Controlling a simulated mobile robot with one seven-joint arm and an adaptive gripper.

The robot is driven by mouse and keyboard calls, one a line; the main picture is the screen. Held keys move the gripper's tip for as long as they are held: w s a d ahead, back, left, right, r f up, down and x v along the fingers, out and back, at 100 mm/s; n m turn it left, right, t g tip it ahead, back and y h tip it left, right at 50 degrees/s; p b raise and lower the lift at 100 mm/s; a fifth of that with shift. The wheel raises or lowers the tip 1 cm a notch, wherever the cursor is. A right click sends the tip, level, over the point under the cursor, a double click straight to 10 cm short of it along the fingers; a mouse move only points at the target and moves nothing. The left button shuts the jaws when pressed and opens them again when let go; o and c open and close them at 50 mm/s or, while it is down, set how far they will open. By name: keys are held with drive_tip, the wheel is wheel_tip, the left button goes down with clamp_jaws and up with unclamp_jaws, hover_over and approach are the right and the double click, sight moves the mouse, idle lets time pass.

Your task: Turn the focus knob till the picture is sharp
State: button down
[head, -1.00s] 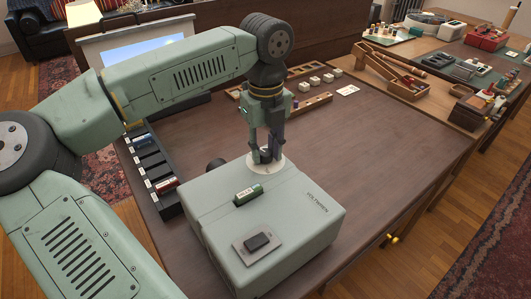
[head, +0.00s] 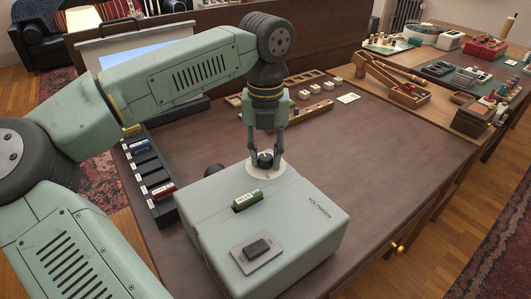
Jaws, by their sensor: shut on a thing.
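The projector (head: 300,222) is a pale grey-green box on the dark desk. A black focus knob (head: 265,160) stands on a pale round dial (head: 254,170) at its far edge. My gripper (head: 265,156) points down from above, its fingers closed around the knob. A green slide (head: 247,200) sits upright in the projector's top, and a black switch (head: 257,249) is on a plate near its front. The screen (head: 135,60) at the back left shows a pale blue picture, mostly hidden behind my arm, so its sharpness cannot be judged.
A black slotted rack (head: 148,175) with several slides stands left of the projector. A wooden rack (head: 310,110) and small white blocks (head: 315,88) lie at the back. The desk right of the projector is clear. A wooden tray (head: 405,98) stands at the far right.

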sight(266, 157)
drive_tip(key=c, duration=1.2)
unclamp_jaws()
drive_tip(key=shift+c, duration=0.2)
wheel_tip(266, 157, up, 12)
drive_tip(key=shift+s, duration=0.1)
